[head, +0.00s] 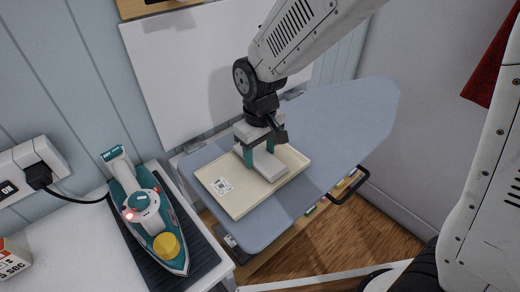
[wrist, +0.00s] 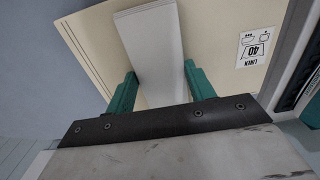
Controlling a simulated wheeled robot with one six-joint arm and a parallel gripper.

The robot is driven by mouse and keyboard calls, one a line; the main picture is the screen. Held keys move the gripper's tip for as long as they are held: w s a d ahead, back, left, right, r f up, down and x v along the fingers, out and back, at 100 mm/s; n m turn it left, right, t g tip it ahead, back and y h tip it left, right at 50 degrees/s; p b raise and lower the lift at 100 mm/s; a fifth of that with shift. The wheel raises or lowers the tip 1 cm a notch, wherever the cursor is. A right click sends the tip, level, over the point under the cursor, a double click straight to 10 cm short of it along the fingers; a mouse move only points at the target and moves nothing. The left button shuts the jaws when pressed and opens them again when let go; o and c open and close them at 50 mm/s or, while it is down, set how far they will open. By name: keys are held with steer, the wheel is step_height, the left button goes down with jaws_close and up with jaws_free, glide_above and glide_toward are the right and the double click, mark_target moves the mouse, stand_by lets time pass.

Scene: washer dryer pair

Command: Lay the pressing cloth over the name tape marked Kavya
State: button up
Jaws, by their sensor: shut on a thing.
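A cream, rectangular, shallow-rimmed panel (head: 235,200) with a printed label reading LINEN 40 looks like the pressing cloth; it also shows in the wrist view (wrist: 222,25). A white bar (head: 270,166) runs along its middle. My gripper (head: 262,157) points down over the panel, its teal fingers shut on the white bar, as the wrist view (wrist: 160,75) also shows. The panel is over the near left end of the blue-grey ironing board (head: 345,115); I cannot tell whether it touches the board. No name tape marked Kavya can be read; the panel hides the board beneath it.
A teal and white iron (head: 148,215) with a lit red lamp stands on a dark mat on the white top at left, its cord running to a wall socket (head: 22,168). A black handle (head: 350,190) and coloured items show below the board. The board's far right is clear.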

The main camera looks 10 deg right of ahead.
steer(key=o, duration=1.1)
steer(key=shift+c, duration=0.2)
